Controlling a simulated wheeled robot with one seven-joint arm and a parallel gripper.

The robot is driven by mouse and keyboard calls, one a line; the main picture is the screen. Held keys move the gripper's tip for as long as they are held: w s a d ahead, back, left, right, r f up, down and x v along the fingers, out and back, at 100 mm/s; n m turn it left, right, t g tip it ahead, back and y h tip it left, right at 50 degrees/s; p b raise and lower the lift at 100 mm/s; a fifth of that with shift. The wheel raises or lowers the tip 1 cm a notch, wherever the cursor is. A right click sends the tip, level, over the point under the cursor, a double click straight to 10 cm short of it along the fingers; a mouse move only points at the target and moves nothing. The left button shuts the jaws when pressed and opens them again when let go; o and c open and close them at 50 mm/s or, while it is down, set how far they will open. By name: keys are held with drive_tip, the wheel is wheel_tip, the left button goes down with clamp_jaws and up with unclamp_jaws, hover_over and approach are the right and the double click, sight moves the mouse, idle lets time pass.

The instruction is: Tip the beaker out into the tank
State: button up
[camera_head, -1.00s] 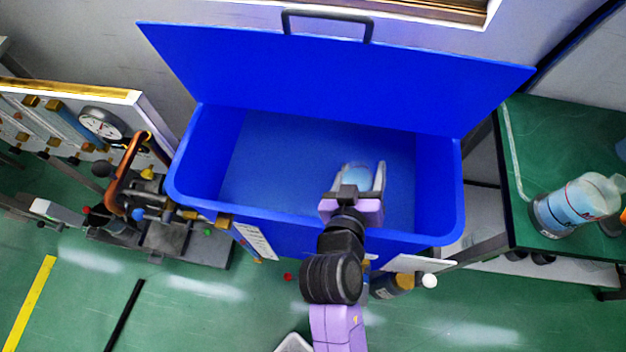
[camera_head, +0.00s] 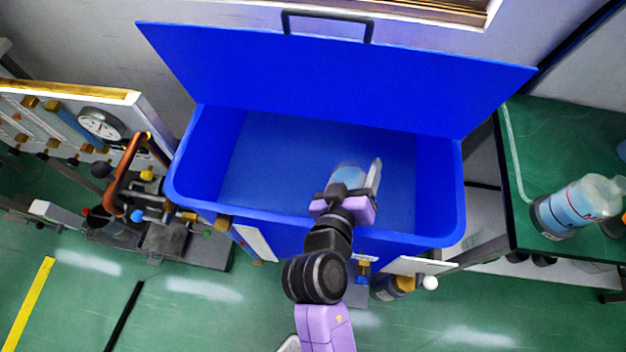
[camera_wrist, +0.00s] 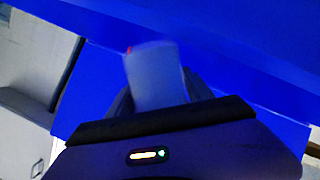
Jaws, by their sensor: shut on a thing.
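The tank (camera_head: 180,195) is a large blue bin with its lid (camera_head: 330,75) raised against the wall. My gripper (camera_head: 352,182) is over the tank's opening, near its front rim, and is shut on the beaker (camera_head: 348,174). The beaker is pale and translucent, and partly hidden by the fingers. In the wrist view the beaker (camera_wrist: 157,78) shows blurred between the fingers, with a small red spot at its top left. I cannot tell how much is in it.
A green bench (camera_head: 540,130) at the right bears a clear bottle of bluish liquid (camera_head: 578,205). A pipe rig with a gauge (camera_head: 101,124) stands at the left. The tank's inside around the beaker is clear.

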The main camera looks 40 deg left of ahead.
sight(354, 163)
drive_tip(key=shift+s+a+r+n, duration=0.15)
drive_tip(key=shift+a+r+n, duration=0.1)
drive_tip(key=shift+a+n, duration=0.05)
drive_tip(key=shift+a+r+n+t+h, duration=0.1)
drive_tip(key=shift+r+n+t+h, duration=0.3)
drive_tip(key=shift+n+t, duration=0.15)
idle(1.0)
drive_tip(key=shift+s+r+n+t+h+p, duration=0.1)
drive_tip(key=shift+r+n+t+h+p, duration=0.15)
drive_tip(key=shift+r+n+t+p, duration=0.55)
drive_tip(key=shift+r+n+t+h+b, duration=0.2)
drive_tip(key=shift+r+n, duration=0.25)
drive_tip(key=shift+n, duration=0.8)
idle(2.0)
drive_tip(key=shift+s+a+r+n+t, duration=0.25)
drive_tip(key=shift+s+a+r+n, duration=0.1)
drive_tip(key=shift+a+n, duration=0.3)
idle(0.7)
drive_tip(key=shift+r+n, duration=0.25)
drive_tip(key=shift+n, duration=0.2)
